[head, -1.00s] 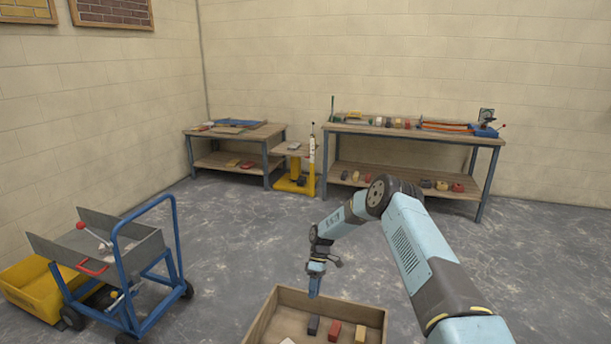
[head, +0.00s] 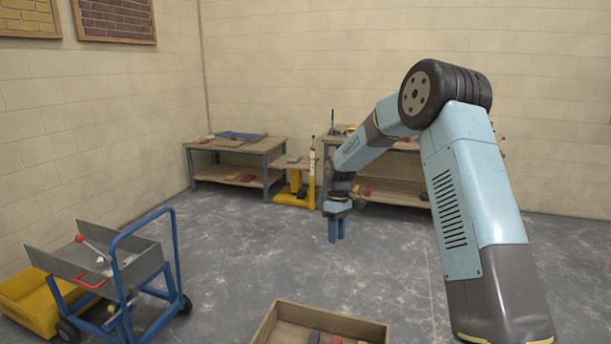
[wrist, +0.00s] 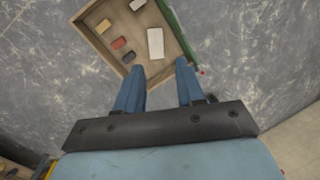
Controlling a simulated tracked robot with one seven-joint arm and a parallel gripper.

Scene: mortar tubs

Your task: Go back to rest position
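My gripper (head: 336,229) hangs pointing down in the head view, above the grey floor and beyond the far side of the wooden box. In the wrist view its two blue fingers (wrist: 160,85) are spread apart with nothing between them. My arm is bent, with its elbow raised high on the right of the head view.
An open wooden box (head: 345,323) holds several small blocks; the wrist view shows a pale block (wrist: 155,43) in it. A blue-framed cart (head: 122,262) and a yellow tub (head: 32,303) stand at left. Workbenches (head: 240,146) line the back wall. The middle floor is clear.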

